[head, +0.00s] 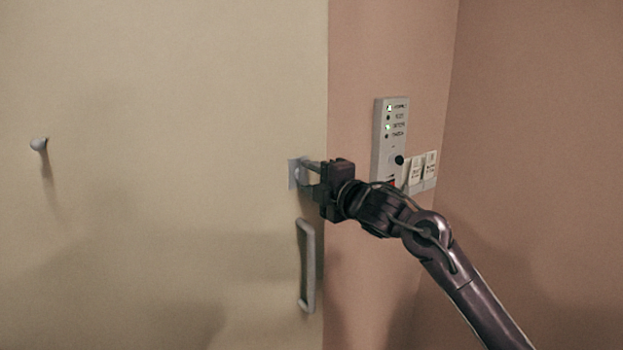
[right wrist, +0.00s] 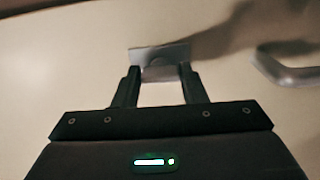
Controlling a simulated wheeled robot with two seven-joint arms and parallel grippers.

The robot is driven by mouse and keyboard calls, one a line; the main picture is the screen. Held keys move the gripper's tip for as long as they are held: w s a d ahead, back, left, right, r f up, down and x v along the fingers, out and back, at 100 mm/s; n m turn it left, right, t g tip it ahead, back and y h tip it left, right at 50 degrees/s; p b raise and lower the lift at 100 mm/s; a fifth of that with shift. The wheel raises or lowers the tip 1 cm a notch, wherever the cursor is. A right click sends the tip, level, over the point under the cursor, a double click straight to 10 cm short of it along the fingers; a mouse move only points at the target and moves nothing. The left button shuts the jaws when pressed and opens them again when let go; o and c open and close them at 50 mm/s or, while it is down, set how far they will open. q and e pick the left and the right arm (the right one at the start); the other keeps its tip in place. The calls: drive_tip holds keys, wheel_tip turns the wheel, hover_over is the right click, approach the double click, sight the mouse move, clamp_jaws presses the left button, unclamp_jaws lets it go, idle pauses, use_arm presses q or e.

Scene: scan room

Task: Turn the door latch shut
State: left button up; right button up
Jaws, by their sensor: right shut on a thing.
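The door latch (head: 294,173) is a small grey metal fitting on the pale door (head: 180,120), near the door's right edge. My right gripper (head: 309,174) reaches it from the right, and its fingers are shut on the latch. In the right wrist view the latch plate (right wrist: 160,53) shows just beyond the fingertips, with the latch's grey piece between the two fingers (right wrist: 158,74). The fingers hide part of the latch, so its exact turn angle is hard to tell. My left gripper is not in view.
A grey vertical door handle (head: 307,265) sits just below the latch; it also shows in the right wrist view (right wrist: 285,66). A grey panel with lights (head: 390,130) and white switches (head: 423,168) are on the pink wall behind my right arm. A round knob (head: 39,145) sticks out at far left.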

drive_tip(key=o, duration=1)
drive_tip(key=shift+d, duration=0.1)
drive_tip(key=b+v, duration=0.2)
drive_tip(key=v, duration=0.5)
drive_tip(key=shift+s+d+b, duration=0.2)
drive_tip(key=shift+s+b, duration=0.1)
